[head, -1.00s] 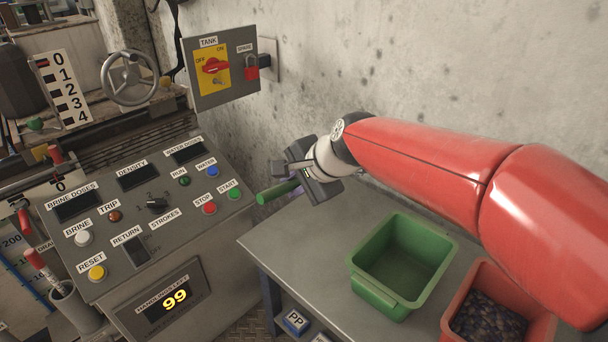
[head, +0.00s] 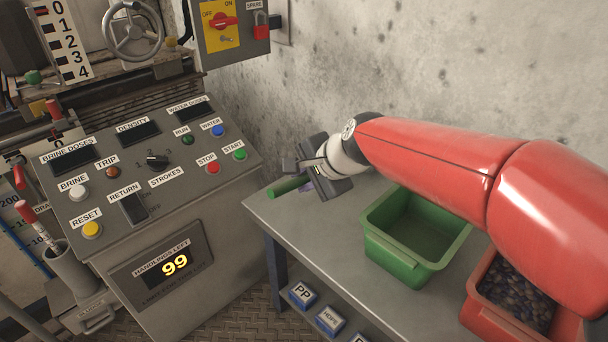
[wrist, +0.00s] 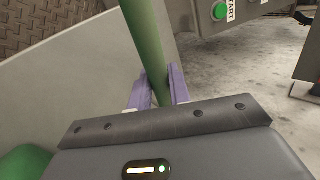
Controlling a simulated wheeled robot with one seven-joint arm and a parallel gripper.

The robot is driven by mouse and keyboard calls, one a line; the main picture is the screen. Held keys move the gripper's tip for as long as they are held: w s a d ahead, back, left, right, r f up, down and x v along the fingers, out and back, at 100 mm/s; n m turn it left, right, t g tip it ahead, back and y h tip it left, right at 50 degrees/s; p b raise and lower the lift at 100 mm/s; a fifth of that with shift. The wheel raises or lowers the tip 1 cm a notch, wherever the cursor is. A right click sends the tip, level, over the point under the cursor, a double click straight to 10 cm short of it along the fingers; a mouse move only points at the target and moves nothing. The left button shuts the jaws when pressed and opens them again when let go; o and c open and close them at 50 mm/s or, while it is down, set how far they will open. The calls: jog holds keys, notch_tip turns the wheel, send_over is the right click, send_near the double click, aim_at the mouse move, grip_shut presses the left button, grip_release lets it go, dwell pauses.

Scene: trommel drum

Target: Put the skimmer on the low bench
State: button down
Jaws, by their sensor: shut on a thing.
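A green rod (head: 288,187), which I take to be the skimmer's handle, is held in my gripper (head: 309,186). In the wrist view the green rod (wrist: 147,45) runs between the two purple fingers of my gripper (wrist: 164,88), which are shut on it. The rest of the skimmer is hidden, and I cannot see its head. The grey bench (head: 300,228) is under the gripper. The rod shows over the bench's back left part; I cannot tell whether it touches the top.
A green bin (head: 385,262) stands on the bench, with a red bin (head: 487,318) of dark pieces right of it. The control panel (head: 190,165) is at left, the concrete wall (head: 330,70) behind. The bench's front left top is bare.

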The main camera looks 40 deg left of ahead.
jog(key=shift+f, duration=0.3)
jog(key=shift+f+b, duration=0.3)
jog(key=shift+f, duration=0.1)
jog(key=c, duration=1.2)
grip_release()
jog(key=shift+r, duration=0.1)
jog(key=d+r+p, duration=0.2)
jog(key=r+p, duration=0.3)
jog(key=r, duration=0.3)
jog(key=d+r+p, duration=0.3)
jog(key=r+p, duration=0.2)
jog(key=r, duration=0.2)
jog(key=shift+s+r, duration=0.3)
jog(key=shift+r, duration=0.05)
